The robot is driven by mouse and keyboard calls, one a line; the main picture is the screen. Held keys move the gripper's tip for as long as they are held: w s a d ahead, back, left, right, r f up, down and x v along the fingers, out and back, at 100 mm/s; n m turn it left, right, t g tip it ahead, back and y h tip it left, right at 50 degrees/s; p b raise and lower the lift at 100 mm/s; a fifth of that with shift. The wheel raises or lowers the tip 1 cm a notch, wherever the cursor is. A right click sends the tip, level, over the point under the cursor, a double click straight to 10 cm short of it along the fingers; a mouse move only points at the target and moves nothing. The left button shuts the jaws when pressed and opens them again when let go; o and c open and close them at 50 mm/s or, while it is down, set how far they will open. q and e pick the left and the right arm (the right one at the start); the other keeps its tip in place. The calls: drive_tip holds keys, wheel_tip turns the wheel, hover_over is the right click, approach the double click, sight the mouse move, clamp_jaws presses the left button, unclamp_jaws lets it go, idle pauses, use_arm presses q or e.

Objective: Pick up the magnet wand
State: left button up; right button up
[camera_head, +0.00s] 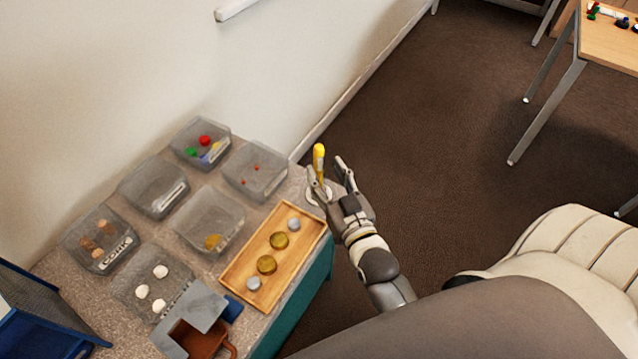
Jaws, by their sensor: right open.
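The magnet wand (319,158) is yellow and stands upright near the right end of the speckled worktop, above a pale round base that is partly hidden. My right gripper (328,169) is open at the wand, with its fingers pointing away from me. The wand's top shows at the left finger, nearer to it than to the right one. The fingers hide its lower part. I cannot tell whether they touch it. My left gripper is not in view.
A wooden tray (236,279) with coin-like discs lies left of the gripper. Several clear bins (243,192) stand behind and left of it, one labelled CORK. A grey block (195,305), brown mug (206,341) and blue rack (45,335) are near the front. Open floor lies right.

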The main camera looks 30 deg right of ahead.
sight(321, 167)
drive_tip(key=w+b, duration=0.1)
drive_tip(key=w, duration=0.3)
drive_tip(key=shift+w+d+f, duration=0.1)
clamp_jaws()
